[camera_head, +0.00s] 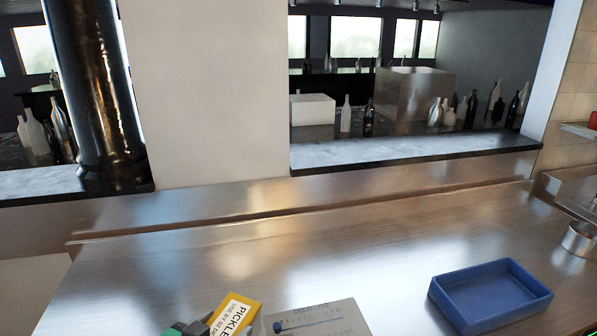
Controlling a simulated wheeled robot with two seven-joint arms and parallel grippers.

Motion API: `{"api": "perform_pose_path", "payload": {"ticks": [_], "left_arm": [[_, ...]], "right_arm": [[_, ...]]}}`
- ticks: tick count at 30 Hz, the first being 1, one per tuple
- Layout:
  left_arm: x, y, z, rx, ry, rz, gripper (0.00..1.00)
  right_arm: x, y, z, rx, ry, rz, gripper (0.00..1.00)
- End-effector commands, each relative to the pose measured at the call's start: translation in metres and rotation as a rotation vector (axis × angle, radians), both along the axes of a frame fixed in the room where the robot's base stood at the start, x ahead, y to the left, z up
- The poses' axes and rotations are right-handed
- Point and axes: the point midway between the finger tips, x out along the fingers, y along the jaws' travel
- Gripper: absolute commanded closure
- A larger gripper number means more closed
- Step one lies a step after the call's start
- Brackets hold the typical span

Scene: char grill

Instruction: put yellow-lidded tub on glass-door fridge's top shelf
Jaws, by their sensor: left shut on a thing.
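The yellow-lidded tub (236,315) shows at the bottom edge, left of centre. Its yellow lid carries a white label reading "PICKLE" and a use-by line. My left gripper (198,326), with green and dark grey parts, is at the tub's left side and shut on it. The lower part of the tub is cut off by the frame, so I cannot tell whether it touches the counter. The glass-door fridge is not in view.
A "COLD LOG" sheet (340,318) with a blue pen-like mark lies right of the tub. A blue tray (440,296) and a round metal container (578,241) stand farther right. The middle of the steel counter (330,250) is clear. A raised ledge runs along its back.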

Motion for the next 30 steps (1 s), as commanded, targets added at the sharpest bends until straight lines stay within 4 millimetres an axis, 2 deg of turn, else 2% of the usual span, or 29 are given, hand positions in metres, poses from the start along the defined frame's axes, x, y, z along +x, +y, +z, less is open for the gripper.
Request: {"api": "perform_pose_path", "payload": {"ticks": [12, 22, 30], "left_arm": [[-0.015, 0.072, -0.050, 0.001, 0.003, 0.225, 0.72], [-0.032, 0.111, -0.074, 0.000, 0.000, 0.343, 0.72], [-0.030, 0.086, -0.071, -0.008, -0.003, 0.375, 0.72]], "right_arm": [[0.000, 0.001, 0.000, 0.001, 0.000, 0.000, 0.64], [0.000, 0.004, 0.000, 0.004, 0.000, -0.002, 0.64], [0.000, 0.005, 0.000, 0.005, -0.001, -0.002, 0.64]]}}
